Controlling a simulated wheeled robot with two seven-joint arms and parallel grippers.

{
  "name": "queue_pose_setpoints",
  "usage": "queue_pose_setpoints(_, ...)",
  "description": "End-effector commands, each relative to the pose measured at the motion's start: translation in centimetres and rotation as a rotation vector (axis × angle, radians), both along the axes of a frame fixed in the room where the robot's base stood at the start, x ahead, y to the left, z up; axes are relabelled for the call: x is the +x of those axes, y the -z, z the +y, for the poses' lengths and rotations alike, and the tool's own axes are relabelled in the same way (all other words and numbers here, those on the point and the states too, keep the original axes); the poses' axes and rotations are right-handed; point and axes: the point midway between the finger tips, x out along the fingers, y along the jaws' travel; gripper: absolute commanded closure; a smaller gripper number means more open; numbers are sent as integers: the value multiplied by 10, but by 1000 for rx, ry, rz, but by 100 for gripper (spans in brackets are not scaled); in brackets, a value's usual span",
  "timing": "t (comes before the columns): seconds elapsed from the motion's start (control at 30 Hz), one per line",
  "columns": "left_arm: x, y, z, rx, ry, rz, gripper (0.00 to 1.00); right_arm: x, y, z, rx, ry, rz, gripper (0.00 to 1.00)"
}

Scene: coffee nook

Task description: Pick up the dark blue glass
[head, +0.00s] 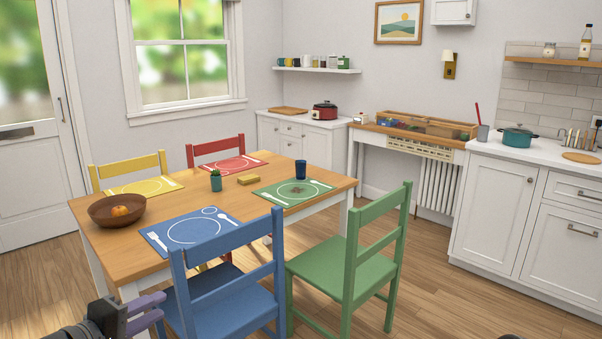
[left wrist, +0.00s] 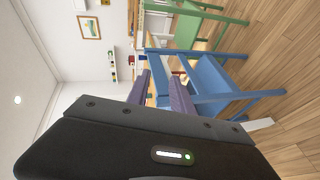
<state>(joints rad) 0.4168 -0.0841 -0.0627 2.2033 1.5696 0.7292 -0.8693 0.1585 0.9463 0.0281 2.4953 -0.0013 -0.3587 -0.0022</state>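The dark blue glass (head: 300,169) stands upright on the wooden table (head: 255,210), towards its far right side, just behind the green placemat (head: 268,194). Nothing touches it. My left gripper (head: 152,312) is low at the bottom left of the head view, in front of the table and left of the blue chair, far from the glass. Its purple fingers are apart, with nothing between them; they also show in the left wrist view (left wrist: 162,97). I cannot make out the glass in the left wrist view.
A blue chair (head: 232,295) and a green chair (head: 345,268) stand at the near sides of the table. Open floor lies right of the green chair.

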Motion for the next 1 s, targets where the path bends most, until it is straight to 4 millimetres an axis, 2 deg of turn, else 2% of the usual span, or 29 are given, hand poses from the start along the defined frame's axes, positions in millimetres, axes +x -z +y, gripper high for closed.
queue_pose_setpoints(0.17, 0, 2, -1, 1, 1, 4, 72, 0, 0, 0, 0, 0, 0, 100)
queue_pose_setpoints(0.27, -1, 15, -6, 7, 14, 41, 72, 0, -2, 0, 0, 0, 0, 100)
queue_pose_setpoints(0.37, -6, 52, -22, 27, 51, 141, 72, 0, -5, 0, 0, 0, 0, 100)
queue_pose_setpoints(0.47, -23, 115, -47, 78, 114, 314, 72, 0, -12, 0, 0, 0, 0, 100)
queue_pose_setpoints(0.5, -36, 148, -61, 113, 151, 402, 72, 0, -16, 0, 0, 1, 0, 100)
queue_pose_setpoints(0.57, -63, 199, -81, 186, 217, 540, 72, 0, -22, 0, 0, 1, 0, 100)
queue_pose_setpoints(0.6, -85, 233, -93, 249, 266, 626, 72, 0, -26, 0, 0, 1, 0, 100)
queue_pose_setpoints(0.7, -144, 302, -120, 425, 398, 777, 72, 0, -37, 0, 1, 2, 1, 100)
queue_pose_setpoints(0.8, -194, 347, -145, 584, 536, 815, 72, 0, -46, 0, 1, 2, 1, 100)
queue_pose_setpoints(0.83, -206, 356, -153, 621, 575, 809, 72, 0, -49, 0, 1, 2, 1, 100)
queue_pose_setpoints(0.9, -231, 372, -172, 678, 657, 776, 72, 0, -53, 0, 1, 1, 1, 100)
queue_pose_setpoints(1.0, -255, 383, -198, 709, 744, 717, 72, 0, -57, 0, 1, 2, 2, 100)
